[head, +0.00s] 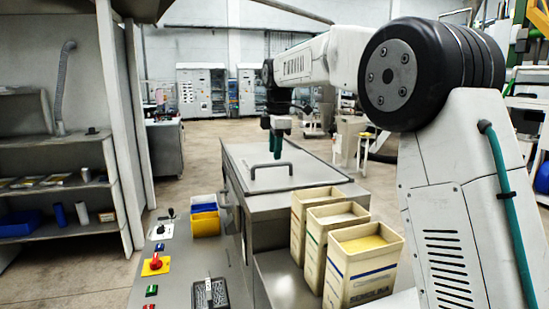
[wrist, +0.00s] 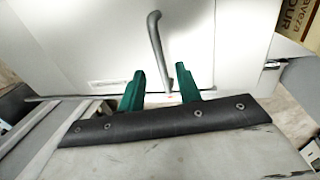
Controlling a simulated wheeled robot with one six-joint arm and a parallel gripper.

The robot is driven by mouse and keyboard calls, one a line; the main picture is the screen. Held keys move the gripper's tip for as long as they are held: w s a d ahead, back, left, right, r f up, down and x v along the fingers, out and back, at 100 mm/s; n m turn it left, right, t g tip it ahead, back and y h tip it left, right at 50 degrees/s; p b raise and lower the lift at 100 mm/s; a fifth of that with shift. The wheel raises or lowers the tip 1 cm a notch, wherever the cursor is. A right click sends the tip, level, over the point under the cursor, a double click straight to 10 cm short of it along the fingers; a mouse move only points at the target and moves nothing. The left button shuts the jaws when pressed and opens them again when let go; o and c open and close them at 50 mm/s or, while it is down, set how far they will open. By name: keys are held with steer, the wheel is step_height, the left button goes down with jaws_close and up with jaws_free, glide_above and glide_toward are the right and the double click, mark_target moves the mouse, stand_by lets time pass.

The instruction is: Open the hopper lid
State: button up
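The hopper lid (head: 255,152) is a flat grey panel that lies closed on top of the machine. Its dark bar handle (head: 258,167) stands up from the panel. My gripper (head: 276,156) points down over the lid, close to the handle, with its green fingers apart. In the wrist view the same gripper (wrist: 160,71) is open, and the grey handle (wrist: 155,35) runs between the two fingers with a gap on each side. The pale lid surface (wrist: 100,45) lies beyond them. How far the fingertips reach down beside the handle is hard to tell.
Several cream bins (head: 365,262) stand in front of the lid at the right. A control panel with a red knob (head: 156,264) and blue and yellow trays (head: 205,217) are at the left. Shelves (head: 60,185) stand farther left. The floor behind is mostly clear.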

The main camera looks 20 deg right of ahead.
mark_target(274, 164)
steer(key=shift+w+a+f, duration=0.1)
steer(key=shift+w+f, duration=0.1)
steer(key=shift+f, duration=0.7)
steer(key=shift+w+a+f, duration=0.1)
steer(key=shift+w+f, duration=0.05)
steer(key=shift+f, duration=0.7)
steer(key=shift+c, duration=0.3)
